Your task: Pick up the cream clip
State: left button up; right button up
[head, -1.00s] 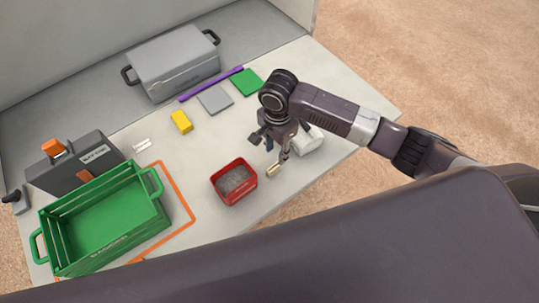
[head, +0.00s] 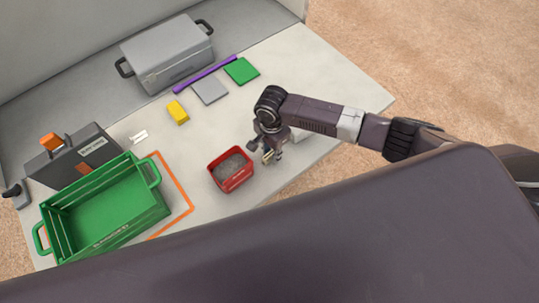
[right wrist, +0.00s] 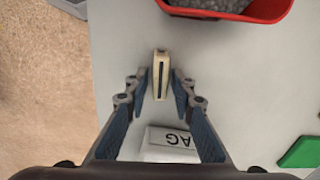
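The cream clip (right wrist: 161,75) is a small, narrow, pale block with a dark slot along its middle. It lies on the light grey table, just beside the red bin, and is partly hidden by the gripper in the head view (head: 267,157). My right gripper (right wrist: 160,84) is open, pointing down, with one finger on each side of the clip; a gap to the fingers shows. In the head view the right gripper (head: 268,150) is low over the table at the clip. My left gripper is not in view.
A red bin of grey gravel (head: 231,170) stands close by the clip. A white labelled box (right wrist: 172,140) lies under the gripper. A green crate (head: 105,212), yellow block (head: 178,112), grey case (head: 168,58), and flat grey (head: 210,90) and green (head: 242,71) pieces are farther off.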

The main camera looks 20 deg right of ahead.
aim_at(271, 153)
grip_shut()
jog(key=shift+r, duration=0.1)
notch_tip(271, 153, up, 20)
jog(key=b, duration=0.1)
